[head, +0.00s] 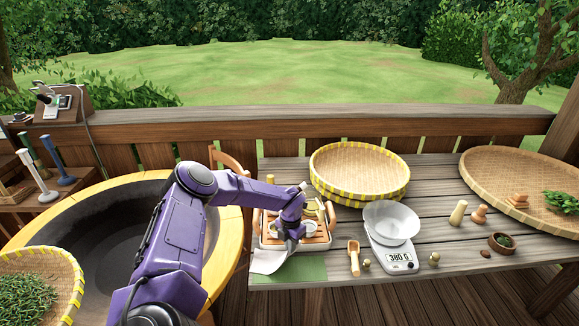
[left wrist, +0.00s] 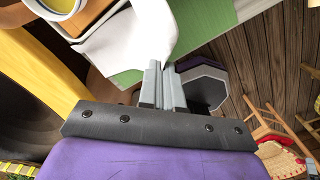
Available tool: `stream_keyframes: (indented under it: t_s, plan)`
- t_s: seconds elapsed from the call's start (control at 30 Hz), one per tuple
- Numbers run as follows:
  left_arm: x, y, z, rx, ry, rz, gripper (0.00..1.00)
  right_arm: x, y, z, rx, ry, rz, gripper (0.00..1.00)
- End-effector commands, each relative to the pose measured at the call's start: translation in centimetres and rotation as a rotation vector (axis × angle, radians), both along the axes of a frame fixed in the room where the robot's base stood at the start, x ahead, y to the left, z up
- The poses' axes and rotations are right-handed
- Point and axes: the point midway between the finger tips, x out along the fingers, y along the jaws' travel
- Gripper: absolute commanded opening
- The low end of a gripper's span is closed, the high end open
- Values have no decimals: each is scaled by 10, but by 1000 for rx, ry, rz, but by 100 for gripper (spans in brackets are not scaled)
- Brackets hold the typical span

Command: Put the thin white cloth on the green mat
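The thin white cloth (head: 268,261) lies at the front left corner of the wooden tray and droops toward the table's front edge. In the left wrist view the cloth (left wrist: 128,42) runs down to my fingertips. The green mat (head: 303,271) lies at the front left of the table, just right of the cloth; it also shows in the left wrist view (left wrist: 207,22). My left gripper (head: 287,244) is over the tray's front; its fingers (left wrist: 162,68) are close together with the cloth's edge at their tips, seemingly pinched. My right gripper is out of view.
The wooden tray (head: 322,236) holds cups. Right of the mat are a wooden scoop (head: 354,258) and a scale (head: 398,258) with a bowl. Bamboo baskets (head: 360,168) stand behind. A large dark pan (head: 110,235) is at left. Wooden chairs (left wrist: 285,150) show in the left wrist view.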

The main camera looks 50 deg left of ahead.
Motion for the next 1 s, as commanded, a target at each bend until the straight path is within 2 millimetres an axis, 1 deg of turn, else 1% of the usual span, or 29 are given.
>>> stream_keyframes:
  t_s: [0.03,0.3,0.53,0.7,1.0]
  plan:
    - [2,-10,-9,0,4,-5,0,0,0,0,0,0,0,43]
    - [13,-57,-51,0,3,-6,0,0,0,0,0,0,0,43]
    - [21,-93,-84,0,3,-4,0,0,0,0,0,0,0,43]
    - [25,-107,-96,0,1,-2,0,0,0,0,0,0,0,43]
    - [26,-110,-99,0,0,-1,0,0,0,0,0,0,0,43]
